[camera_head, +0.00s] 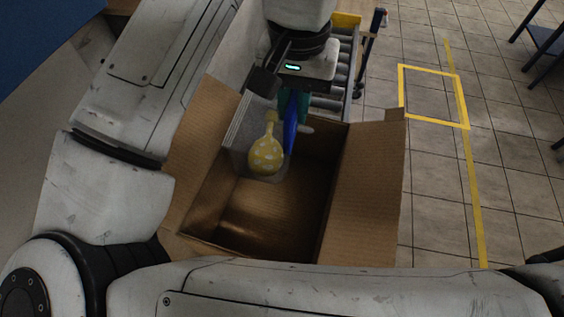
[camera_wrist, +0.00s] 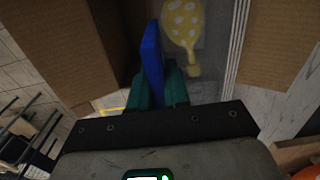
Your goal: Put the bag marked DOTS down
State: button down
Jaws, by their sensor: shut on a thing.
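My gripper (camera_head: 291,108) hangs over the open cardboard box (camera_head: 365,190). Its teal fingers, also in the wrist view (camera_wrist: 162,88), are shut on a flat blue thing (camera_head: 291,136), seen nearly edge-on and pointing down into the box. The blue thing also shows in the wrist view (camera_wrist: 152,52). No DOTS mark is readable, so I cannot tell if this is the named bag. A yellow balloon shape with white dots (camera_head: 266,154) shows beside it, against a greyish panel (camera_head: 242,135) at the box's left; it also shows in the wrist view (camera_wrist: 184,22).
The box floor (camera_head: 265,205) looks bare toward the near side. The box flaps stand open. A roller conveyor (camera_head: 345,70) is behind the box. Yellow floor tape (camera_head: 467,100) marks the tiles at right. My own arm links fill the left and front.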

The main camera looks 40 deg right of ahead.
aim_at(292, 154)
notch_tip(292, 154, down, 13)
jog(key=shift+f, duration=0.1)
dwell(0.4)
jog(key=shift+f, duration=0.15)
jog(key=c, duration=1.1)
grip_release()
notch_tip(292, 154, up, 12)
jog(key=shift+r, duration=0.25)
